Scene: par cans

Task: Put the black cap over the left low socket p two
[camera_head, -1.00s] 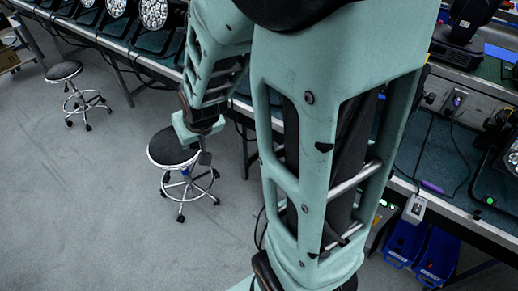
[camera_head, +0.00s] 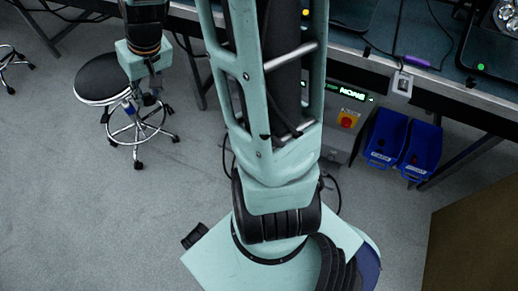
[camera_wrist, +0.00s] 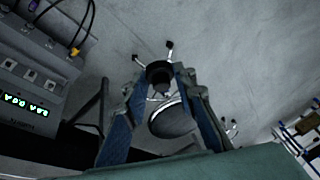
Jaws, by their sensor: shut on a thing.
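My gripper (camera_wrist: 160,84) is shut on a small dark ring-like piece, the black cap (camera_wrist: 160,72), held between its blue-lined fingertips in the wrist view. In the head view my gripper (camera_head: 150,80) hangs at the upper left, in front of the stool; the cap is too small and dark to tell apart there. A grey socket box (camera_wrist: 35,85) with several square sockets and a lit green display stands at the left of the wrist view, apart from the gripper. I cannot read which socket is p two.
A round black stool (camera_head: 103,80) stands on the grey floor by my gripper. A bench (camera_head: 400,60) runs along the back, with a lit panel and red button (camera_head: 348,119) below it. Blue bins (camera_head: 385,138) hang at the right. A brown board (camera_head: 475,235) is at lower right. Open floor lies left.

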